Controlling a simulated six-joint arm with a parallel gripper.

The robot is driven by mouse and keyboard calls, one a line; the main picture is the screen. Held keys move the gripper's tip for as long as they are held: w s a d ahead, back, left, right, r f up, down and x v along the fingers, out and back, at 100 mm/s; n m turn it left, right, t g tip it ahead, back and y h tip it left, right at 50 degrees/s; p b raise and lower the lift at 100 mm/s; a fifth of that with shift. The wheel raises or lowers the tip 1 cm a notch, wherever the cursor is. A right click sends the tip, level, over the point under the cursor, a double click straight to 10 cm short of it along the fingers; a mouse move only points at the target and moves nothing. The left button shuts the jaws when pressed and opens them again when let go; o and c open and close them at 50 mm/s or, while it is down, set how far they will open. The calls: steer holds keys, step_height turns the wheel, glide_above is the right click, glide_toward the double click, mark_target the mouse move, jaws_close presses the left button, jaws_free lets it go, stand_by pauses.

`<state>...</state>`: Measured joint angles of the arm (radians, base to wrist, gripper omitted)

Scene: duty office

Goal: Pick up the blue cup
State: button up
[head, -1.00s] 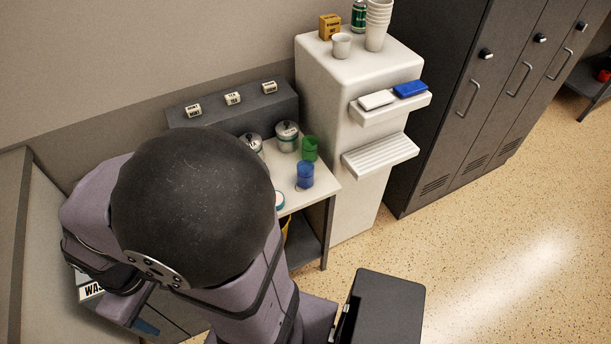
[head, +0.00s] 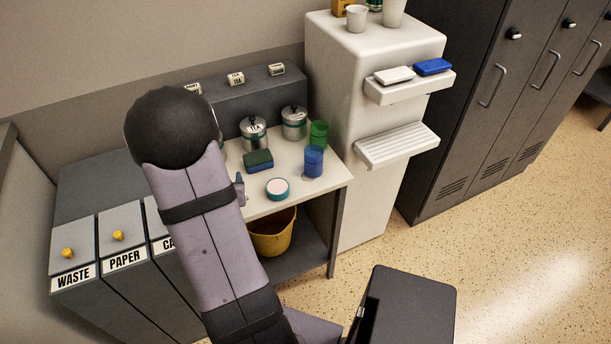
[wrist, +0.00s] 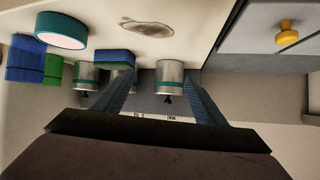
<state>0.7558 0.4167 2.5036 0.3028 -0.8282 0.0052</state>
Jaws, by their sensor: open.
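The blue cup (head: 313,162) stands upright near the right front of the white tabletop, just in front of a green cup (head: 319,133). In the wrist view the blue cup (wrist: 25,60) is at the far left, beside the green cup (wrist: 54,70). My gripper (wrist: 158,85) is open, its two blue fingers spread apart with nothing held. It is away from the blue cup, which lies well to the left of the fingers in the wrist view. In the head view my arm hides most of the gripper.
On the tabletop (head: 334,177) are a round teal-rimmed tin (head: 277,189), a green-blue sponge (head: 258,160) and metal canisters (head: 294,123). A white dispenser (head: 345,100) stands at the right. Labelled bins (head: 73,245) are at the left. A yellow bucket (head: 272,235) sits below.

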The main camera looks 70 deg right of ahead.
mark_target(311, 160)
steer(key=s+d+m+h+b, duration=0.1)
steer(key=s+d, duration=0.1)
steer(key=s+d+f+m+g+h+b, duration=0.1)
steer(key=s+d, duration=0.2)
steer(key=s+d+f+g+h, duration=0.1)
steer(key=s+d, duration=0.1)
steer(key=s, duration=0.1)
steer(key=shift+s+d+f+m+h+b, duration=0.1)
steer(key=shift+d+m+h+b, duration=0.15)
steer(key=shift+m+h+b, duration=0.15)
steer(key=s+d+g+h+b, duration=0.1)
steer(key=s, duration=0.2)
steer(key=s+d+m+g+h+b, duration=0.1)
steer(key=s, duration=0.3)
steer(key=s+d+m+g+h+b, duration=0.1)
steer(key=s+g, duration=0.1)
steer(key=s, duration=0.1)
steer(key=shift+s+d+r+h, duration=0.15)
steer(key=shift+d+r+h, duration=0.15)
steer(key=shift+d+r, duration=0.1)
steer(key=shift+s+r+m, duration=0.15)
steer(key=shift+s+m, duration=0.15)
steer(key=shift+s, duration=0.15)
steer(key=shift+s+d+p, duration=0.1)
steer(key=shift+d+p, duration=0.55)
steer(key=shift+d, duration=3.1)
steer(key=shift+r, duration=0.1)
steer(key=c, duration=1.1)
